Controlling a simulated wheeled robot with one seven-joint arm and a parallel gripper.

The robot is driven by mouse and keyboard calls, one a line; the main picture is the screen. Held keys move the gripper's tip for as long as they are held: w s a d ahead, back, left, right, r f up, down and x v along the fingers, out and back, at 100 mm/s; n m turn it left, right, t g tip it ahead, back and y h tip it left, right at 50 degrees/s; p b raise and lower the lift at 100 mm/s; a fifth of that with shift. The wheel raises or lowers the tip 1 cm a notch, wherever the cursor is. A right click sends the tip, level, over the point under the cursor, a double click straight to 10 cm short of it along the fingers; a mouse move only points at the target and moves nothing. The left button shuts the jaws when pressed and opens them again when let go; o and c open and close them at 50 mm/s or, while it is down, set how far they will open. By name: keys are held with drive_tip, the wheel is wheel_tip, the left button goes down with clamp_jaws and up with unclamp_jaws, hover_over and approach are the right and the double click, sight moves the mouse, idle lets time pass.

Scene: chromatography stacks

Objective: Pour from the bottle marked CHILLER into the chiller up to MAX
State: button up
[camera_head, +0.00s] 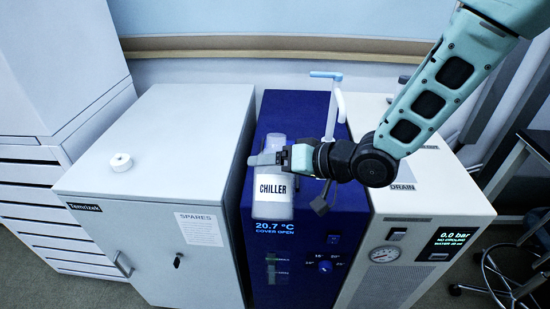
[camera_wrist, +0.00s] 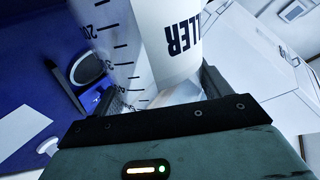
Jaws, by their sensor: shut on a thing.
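The bottle marked CHILLER (camera_head: 273,208) is translucent with a white label. My gripper (camera_head: 268,160) is shut on it, above the front of the dark blue chiller (camera_head: 300,115). In the wrist view the bottle (camera_wrist: 122,45) shows black graduation marks and part of its label; I cannot tell its exact tilt, and its mouth is not clear. The chiller display (camera_head: 274,226) reads 20.7 °C and COVER OPEN. Below it is a narrow level window (camera_head: 270,268); its level and marks are too small to read. A round dark opening (camera_wrist: 87,69) shows beside the bottle in the wrist view.
A grey Temrizek cabinet (camera_head: 165,130) with a white roll (camera_head: 121,162) stands left. A pale unit marked DRAIN (camera_head: 430,190) with a gauge stands close on the right.

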drive_tip(key=shift+f+m+g+p, duration=0.35)
drive_tip(key=shift+m+g+p, duration=0.2)
drive_tip(key=shift+p, duration=1.3)
drive_tip(key=shift+f+m+g+p, duration=0.75)
drive_tip(key=shift+f+g+p, duration=0.3)
drive_tip(key=shift+p, duration=1.6)
drive_tip(key=shift+p, duration=0.45)
drive_tip(key=shift+w+f+m+g+p, duration=0.15)
drive_tip(key=shift+f+m+g+p, duration=0.3)
drive_tip(key=shift+p, duration=0.7)
drive_tip(key=shift+w+m+g+p, duration=0.1)
drive_tip(key=shift+m+g+p, duration=0.35)
drive_tip(key=shift+p, duration=1.45)
